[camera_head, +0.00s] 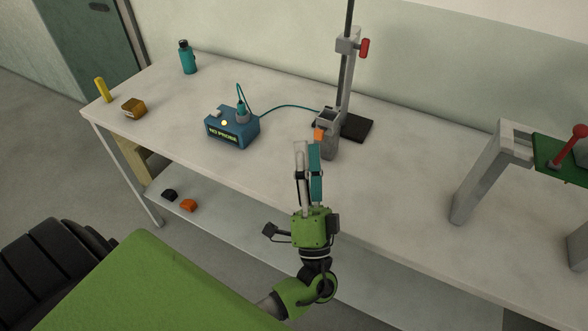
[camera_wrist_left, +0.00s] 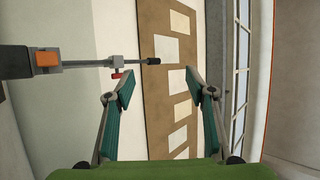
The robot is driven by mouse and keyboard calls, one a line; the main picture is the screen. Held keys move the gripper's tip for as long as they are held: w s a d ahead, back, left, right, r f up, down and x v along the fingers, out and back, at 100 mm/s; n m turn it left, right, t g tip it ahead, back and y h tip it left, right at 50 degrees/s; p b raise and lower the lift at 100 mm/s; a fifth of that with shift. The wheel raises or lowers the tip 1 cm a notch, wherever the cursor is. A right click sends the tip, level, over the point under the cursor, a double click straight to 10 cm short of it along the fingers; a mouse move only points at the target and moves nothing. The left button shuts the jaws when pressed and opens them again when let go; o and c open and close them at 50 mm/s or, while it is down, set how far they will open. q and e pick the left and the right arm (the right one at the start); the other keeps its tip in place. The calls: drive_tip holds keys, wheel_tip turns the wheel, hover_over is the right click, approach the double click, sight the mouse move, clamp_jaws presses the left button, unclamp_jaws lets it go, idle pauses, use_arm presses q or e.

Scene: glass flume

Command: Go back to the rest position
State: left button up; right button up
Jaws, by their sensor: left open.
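My left gripper (camera_head: 308,155) rises over the front part of the bench in the head view, in front of the grey block of the stand. In the left wrist view its two teal-padded fingers (camera_wrist_left: 158,95) are spread apart with nothing between them. In the head view the fingers look close together because of the angle. No second gripper shows in either view.
The bench (camera_head: 285,88) carries a blue meter box (camera_head: 231,130), a rod stand (camera_head: 346,75) with a red knob, a teal bottle (camera_head: 187,58), a brown block (camera_head: 133,107) and a yellow piece (camera_head: 102,90). A grey frame (camera_head: 480,180) stands at right.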

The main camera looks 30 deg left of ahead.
use_arm(q)
drive_tip(key=shift+s+a+f, duration=0.1)
drive_tip(key=shift+s+f, duration=0.1)
drive_tip(key=shift+f, duration=0.1)
drive_tip(key=shift+w, duration=0.15)
